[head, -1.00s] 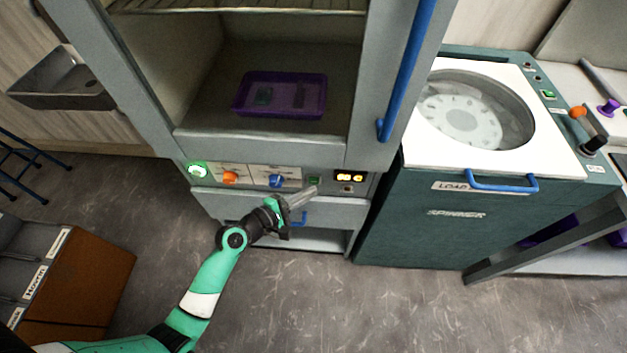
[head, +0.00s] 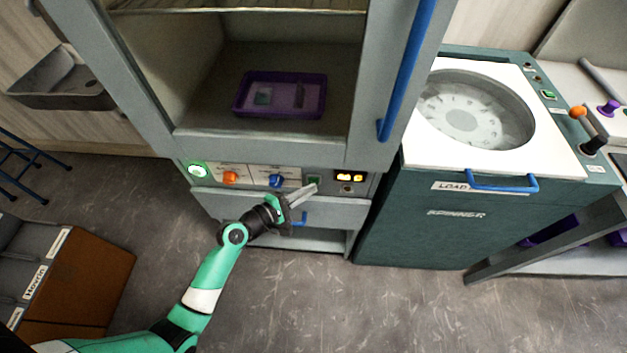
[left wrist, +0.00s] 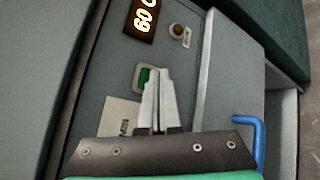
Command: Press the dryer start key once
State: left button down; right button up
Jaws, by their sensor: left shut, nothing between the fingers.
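The dryer is the grey cabinet (head: 260,153) with an open chamber above a control panel. A small green key (head: 314,180), which looks like the start key, sits on the panel left of the lit display (head: 349,177). In the left wrist view the green key (left wrist: 143,76) shows partly behind my fingertips. My left gripper (head: 315,186) is shut and empty, its tips at the key's lower right edge. I cannot tell whether they touch it. My right gripper is in neither view.
The panel also carries a glowing green round light (head: 197,170), an orange knob (head: 230,177) and a blue knob (head: 276,181). A purple tray (head: 281,112) lies in the chamber. The spinner (head: 455,215) stands to the right. Open floor lies in front.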

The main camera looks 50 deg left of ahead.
pick_arm(q)
jog(key=shift+w+a, duration=0.25)
dwell(0.7)
dwell(0.3)
jog(key=shift+s+d+p, duration=0.4)
jog(key=shift+s+d, duration=0.15)
jog(key=shift+s, duration=0.05)
